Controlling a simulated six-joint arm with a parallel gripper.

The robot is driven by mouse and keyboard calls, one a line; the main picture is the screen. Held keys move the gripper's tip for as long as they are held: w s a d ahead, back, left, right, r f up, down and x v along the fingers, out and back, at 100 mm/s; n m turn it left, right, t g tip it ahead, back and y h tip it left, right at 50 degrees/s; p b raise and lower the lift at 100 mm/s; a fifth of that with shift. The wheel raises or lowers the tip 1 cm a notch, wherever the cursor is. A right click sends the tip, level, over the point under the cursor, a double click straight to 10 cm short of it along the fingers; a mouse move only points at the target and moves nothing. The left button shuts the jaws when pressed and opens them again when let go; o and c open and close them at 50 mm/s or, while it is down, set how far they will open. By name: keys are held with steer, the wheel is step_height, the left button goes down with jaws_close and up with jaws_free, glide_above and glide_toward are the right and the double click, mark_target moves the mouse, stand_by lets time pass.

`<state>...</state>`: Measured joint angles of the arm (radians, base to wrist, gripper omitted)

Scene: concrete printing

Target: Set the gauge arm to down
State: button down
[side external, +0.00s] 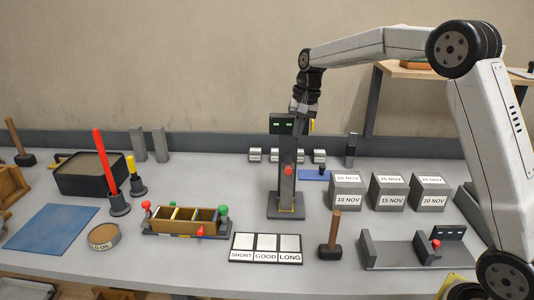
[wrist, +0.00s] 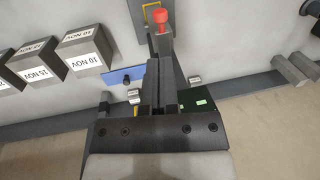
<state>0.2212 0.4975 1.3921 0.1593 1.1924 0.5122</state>
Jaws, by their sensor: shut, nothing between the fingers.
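A grey upright post (side external: 287,188) stands on a base plate near the middle of the table, with a dark panel (side external: 281,124) at its top. A red knob (side external: 288,170) shows partway up its front; I take it for the gauge arm's handle, but cannot tell for sure. In the wrist view the red knob (wrist: 160,17) lies just beyond my fingertips, with the yellow-marked base behind it. My gripper (wrist: 160,66) is shut and empty, pointing down close to the post's top. In the side view the panel hides part of my fingers.
Labelled grey blocks (side external: 388,190) stand right of the post, beside a blue plate (side external: 314,175). In front are a SHORT/GOOD/LONG board (side external: 267,249) and a hammer (side external: 333,234). A fixture with another red knob (side external: 435,244) is at right; a wooden mould (side external: 185,220) is at left.

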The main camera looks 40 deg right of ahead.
mark_target(290, 170)
steer(key=f, duration=0.6)
steer(key=w+a+f, duration=0.1)
steer(key=f, duration=0.2)
steer(key=shift+a+f, duration=0.1)
steer(key=shift+f, duration=0.05)
steer(key=shift+s+a+f, duration=0.15)
steer(key=shift+a+f, duration=0.05)
steer(key=shift+f, duration=0.8)
step_height(290, 170, up, 14)
steer(key=s, duration=0.2)
steer(key=shift+s+d+r, duration=0.15)
steer(key=shift+s+d, duration=0.1)
steer(key=shift+d, duration=0.1)
